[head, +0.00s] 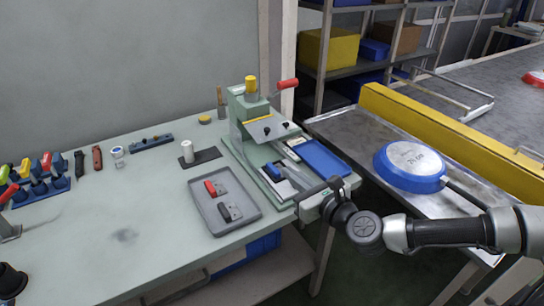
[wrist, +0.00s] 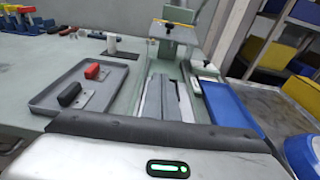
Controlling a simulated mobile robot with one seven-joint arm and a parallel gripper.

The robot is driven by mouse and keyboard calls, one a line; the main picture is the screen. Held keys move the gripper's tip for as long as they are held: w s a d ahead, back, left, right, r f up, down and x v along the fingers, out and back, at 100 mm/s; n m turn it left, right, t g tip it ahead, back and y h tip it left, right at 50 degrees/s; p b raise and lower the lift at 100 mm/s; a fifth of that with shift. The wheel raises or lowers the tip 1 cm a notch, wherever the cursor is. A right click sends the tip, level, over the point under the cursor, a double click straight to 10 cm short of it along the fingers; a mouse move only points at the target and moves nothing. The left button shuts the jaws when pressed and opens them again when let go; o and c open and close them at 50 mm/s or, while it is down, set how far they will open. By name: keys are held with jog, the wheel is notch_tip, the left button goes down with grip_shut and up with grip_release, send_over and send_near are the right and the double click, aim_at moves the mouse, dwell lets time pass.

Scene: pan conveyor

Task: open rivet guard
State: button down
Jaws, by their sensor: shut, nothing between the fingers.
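The pale green rivet press (head: 246,106) stands at the right end of the bench, with a yellow knob on top and a red-handled lever. What looks like the rivet guard (head: 271,129) is a grey plate at its front, with a yellow strip. The plate also shows at the top of the wrist view (wrist: 174,32). My gripper (head: 318,190) is at the bench's front right corner, in front of the press bed and apart from the guard. It is shut and empty.
A grey tray (head: 247,219) with a red and a black handle lies left of the press bed. A blue tray (head: 319,158) lies right of it. A blue pan (head: 409,167) rests on the metal conveyor beside a yellow rail (head: 450,140).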

aim_at(272, 167)
jog(key=shift+w+r, duration=0.1)
jog(key=shift+w, duration=0.3)
jog(key=b+x, duration=0.1)
jog(key=x, duration=0.8)
jog(key=shift+w+a+b, duration=0.15)
jog(key=shift+b, duration=0.25)
jog(key=r, duration=0.2)
jog(key=shift+d+r, duration=0.25)
jog(key=shift+r, duration=0.1)
jog(key=shift+s+r, duration=0.35)
jog(key=shift+r, duration=0.35)
